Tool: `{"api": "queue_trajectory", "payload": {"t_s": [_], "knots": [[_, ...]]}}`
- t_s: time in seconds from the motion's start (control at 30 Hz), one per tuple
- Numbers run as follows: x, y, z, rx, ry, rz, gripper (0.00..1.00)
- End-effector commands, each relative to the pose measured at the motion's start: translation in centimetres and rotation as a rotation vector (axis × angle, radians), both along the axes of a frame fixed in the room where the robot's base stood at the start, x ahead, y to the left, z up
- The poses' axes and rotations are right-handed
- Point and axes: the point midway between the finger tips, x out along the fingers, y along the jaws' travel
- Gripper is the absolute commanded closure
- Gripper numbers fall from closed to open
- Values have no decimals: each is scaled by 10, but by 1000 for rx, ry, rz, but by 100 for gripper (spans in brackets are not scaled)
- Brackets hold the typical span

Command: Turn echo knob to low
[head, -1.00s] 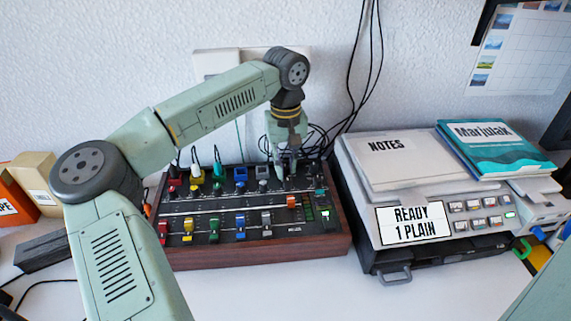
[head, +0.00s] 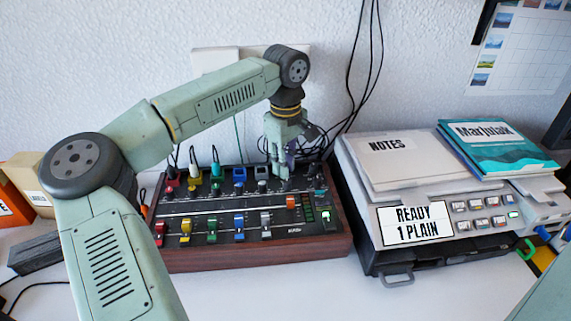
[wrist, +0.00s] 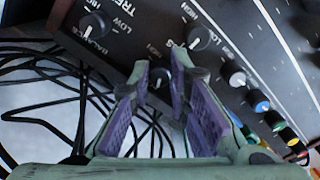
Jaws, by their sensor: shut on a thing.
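The mixer (head: 245,252), a black panel in a brown wooden case, stands on the table with rows of coloured knobs and sliders. My gripper (head: 282,174) points down onto the back right part of its panel. No echo label is readable; the fingers cover the panel around this knob. A balance knob (wrist: 95,25) and a bass knob (wrist: 199,37) with white pointer lines show beyond the fingertips.
A grey machine (head: 440,225) with a "READY 1 PLAIN" display stands right of the mixer, with a notes folder (head: 388,160) and a teal book (head: 497,145) on top. Black cables (head: 360,90) hang behind. The table front (head: 290,290) is clear.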

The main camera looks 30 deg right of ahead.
Motion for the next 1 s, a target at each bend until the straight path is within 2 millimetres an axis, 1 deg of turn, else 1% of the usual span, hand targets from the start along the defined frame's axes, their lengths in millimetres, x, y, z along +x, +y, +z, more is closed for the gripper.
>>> {"api": "queue_trajectory", "payload": {"t_s": [0.4,0.43,0.7,0.73,1.0], "knots": [[1,0,1,-1,-3,11,100],[1,0,1,-1,-3,11,82],[1,0,0,-1,-2,9,64],[1,0,0,-1,-2,9,63],[1,0,0,-1,-2,9,63]]}}
